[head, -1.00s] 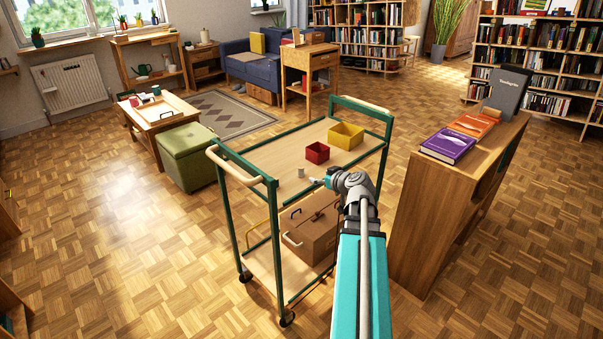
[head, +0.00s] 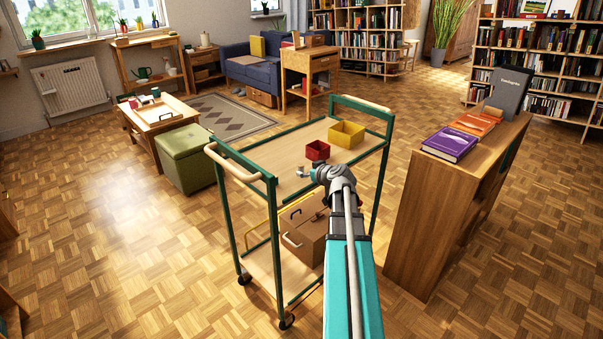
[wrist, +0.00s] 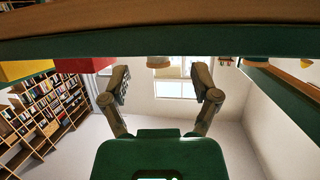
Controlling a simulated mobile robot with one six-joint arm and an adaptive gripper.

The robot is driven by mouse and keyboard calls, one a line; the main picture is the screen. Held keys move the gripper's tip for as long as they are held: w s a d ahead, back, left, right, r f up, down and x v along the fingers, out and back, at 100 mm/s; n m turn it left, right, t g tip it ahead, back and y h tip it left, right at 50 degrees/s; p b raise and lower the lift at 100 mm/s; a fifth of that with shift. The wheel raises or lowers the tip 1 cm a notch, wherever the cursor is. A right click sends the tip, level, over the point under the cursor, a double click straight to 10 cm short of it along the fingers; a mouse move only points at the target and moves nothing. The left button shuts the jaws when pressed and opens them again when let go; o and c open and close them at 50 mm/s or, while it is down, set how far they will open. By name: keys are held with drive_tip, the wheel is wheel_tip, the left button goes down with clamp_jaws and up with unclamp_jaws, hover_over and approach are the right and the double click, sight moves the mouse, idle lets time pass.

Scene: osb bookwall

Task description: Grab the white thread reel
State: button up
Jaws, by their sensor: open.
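The white thread reel (wrist: 158,62) shows in the wrist view, which is upside down, as a small pale shape near the trolley edge. It appears between the two fingers in the picture; I cannot tell how far beyond them it stands. My gripper (wrist: 160,82) is open, its two dark fingers apart with nothing gripped. In the head view my gripper (head: 304,172) is low at the trolley's top shelf (head: 272,158), and the reel is hard to tell apart from the fingertips there.
A red box (head: 317,150) and a yellow box (head: 346,134) stand behind my gripper on the shelf. The trolley has green rails and a raised handle (head: 236,162) at the left. A brown case (head: 305,235) sits below. A wooden bookcase (head: 455,195) stands right.

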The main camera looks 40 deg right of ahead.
sight(303, 170)
drive_tip(key=shift+w, duration=0.15)
drive_tip(key=x, duration=0.1)
drive_tip(key=b+x, duration=0.1)
drive_tip(key=x, duration=0.1)
drive_tip(key=shift+w+d+f+b, duration=0.15)
drive_tip(key=shift+d+f+b, duration=0.05)
drive_tip(key=shift+d+b, duration=0.1)
drive_tip(key=shift+x, duration=0.75)
drive_tip(key=shift+a, duration=0.15)
drive_tip(key=c, duration=1)
drive_tip(key=shift+r, duration=0.2)
